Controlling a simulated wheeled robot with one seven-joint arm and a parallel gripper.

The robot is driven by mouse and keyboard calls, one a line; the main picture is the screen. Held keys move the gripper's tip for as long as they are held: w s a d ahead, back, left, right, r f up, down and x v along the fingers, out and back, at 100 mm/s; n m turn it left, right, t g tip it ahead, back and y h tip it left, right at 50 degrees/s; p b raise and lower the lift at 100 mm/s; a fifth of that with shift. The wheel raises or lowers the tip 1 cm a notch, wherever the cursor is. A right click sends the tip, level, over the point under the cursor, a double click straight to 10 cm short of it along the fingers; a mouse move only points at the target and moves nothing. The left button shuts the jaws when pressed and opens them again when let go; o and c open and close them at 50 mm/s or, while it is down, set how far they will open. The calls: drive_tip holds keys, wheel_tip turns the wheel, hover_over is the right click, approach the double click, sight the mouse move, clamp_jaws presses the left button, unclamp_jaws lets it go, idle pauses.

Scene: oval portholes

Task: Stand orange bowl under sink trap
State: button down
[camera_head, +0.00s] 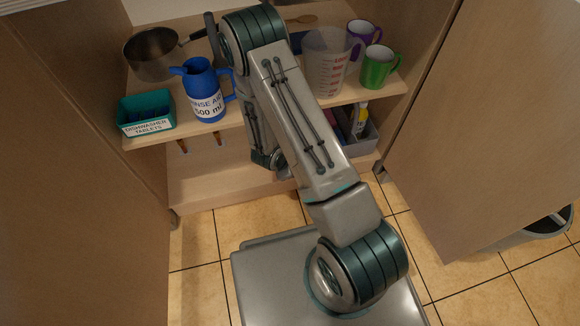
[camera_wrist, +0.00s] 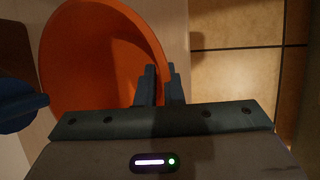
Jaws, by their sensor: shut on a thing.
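The orange bowl (camera_wrist: 85,45) fills the upper left of the wrist view, its open inside facing the camera. My gripper (camera_wrist: 160,78) has its two dark fingers shut on the bowl's right rim, one finger on each side of the wall. The bowl and my gripper do not show in the head view, where my arm reaches into the open cabinet and blocks the middle. I cannot make out the sink trap in either view.
The cabinet's upper shelf holds a saucepan (camera_head: 152,54), a blue jug (camera_head: 203,92), a teal box (camera_head: 146,112), a measuring jug (camera_head: 325,62), a green mug (camera_head: 378,68) and a purple mug (camera_head: 361,32). A grey bin (camera_head: 362,135) stands below right. Open doors flank both sides.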

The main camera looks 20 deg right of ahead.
drive_tip(key=shift+f, duration=0.1)
drive_tip(key=shift+f, duration=0.1)
drive_tip(key=c, duration=1.6)
unclamp_jaws()
drive_tip(key=shift+o, duration=0.2)
drive_tip(key=shift+r, duration=0.25)
drive_tip(key=s+a+r+p, duration=0.4)
drive_tip(key=s+a, duration=0.4)
drive_tip(key=a, duration=0.3)
drive_tip(key=shift+s+a+p, duration=0.3)
drive_tip(key=shift+p, duration=0.05)
